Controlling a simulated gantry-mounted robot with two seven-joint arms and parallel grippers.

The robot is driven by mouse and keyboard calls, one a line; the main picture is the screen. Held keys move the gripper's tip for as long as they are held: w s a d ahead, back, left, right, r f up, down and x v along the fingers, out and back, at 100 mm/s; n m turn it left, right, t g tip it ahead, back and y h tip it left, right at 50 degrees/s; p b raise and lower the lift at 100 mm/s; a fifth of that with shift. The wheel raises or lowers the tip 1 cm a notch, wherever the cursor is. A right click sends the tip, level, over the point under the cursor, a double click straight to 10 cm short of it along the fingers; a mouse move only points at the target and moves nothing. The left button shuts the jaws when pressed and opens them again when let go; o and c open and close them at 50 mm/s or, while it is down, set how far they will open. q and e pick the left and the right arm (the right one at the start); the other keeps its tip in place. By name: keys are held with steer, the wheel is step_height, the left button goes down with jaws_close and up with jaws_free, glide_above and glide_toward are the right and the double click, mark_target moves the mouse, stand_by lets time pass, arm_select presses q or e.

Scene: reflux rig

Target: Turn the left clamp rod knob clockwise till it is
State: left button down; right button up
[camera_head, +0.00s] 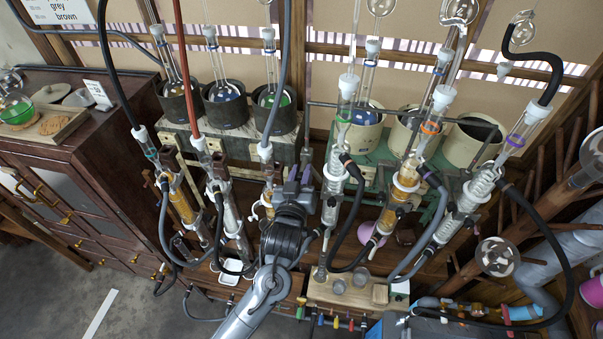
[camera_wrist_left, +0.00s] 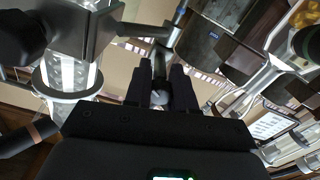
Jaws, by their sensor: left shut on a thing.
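My left gripper (camera_head: 298,174) reaches up from the bottom middle in the head view, among the glass condensers. In the left wrist view its two dark fingers (camera_wrist_left: 161,84) are closed around a small grey knob (camera_wrist_left: 163,97), which appears to be the clamp rod knob. Only a little of the knob shows between the fingers. A metal rod (camera_wrist_left: 150,30) runs just beyond the fingertips. In the head view the gripper hides the knob, and its turn angle cannot be told. My right gripper is in neither view.
A clamped glass condenser (camera_head: 335,187) stands close to the right of the gripper. It seems to show with a dark clamp block (camera_wrist_left: 93,32) at left in the wrist view. Hoses and more condensers crowd both sides. A wooden block with cups (camera_head: 345,292) sits below right.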

arm_select(q)
steer(key=shift+r, duration=0.1)
steer(key=m+p, duration=0.3)
steer(key=m, duration=0.2)
steer(key=shift+r+m, duration=0.1)
steer(key=shift+m, duration=0.2)
steer(key=m+p, duration=0.2)
steer(key=m, duration=0.1)
steer(key=shift+m, duration=0.3)
steer(key=shift+m+p, duration=0.6)
steer(key=shift+m, duration=0.9)
steer(key=c, duration=0.9)
jaws_free()
steer(key=shift+c, duration=0.2)
steer(key=shift+s+f, duration=0.1)
steer(key=shift+f, duration=0.1)
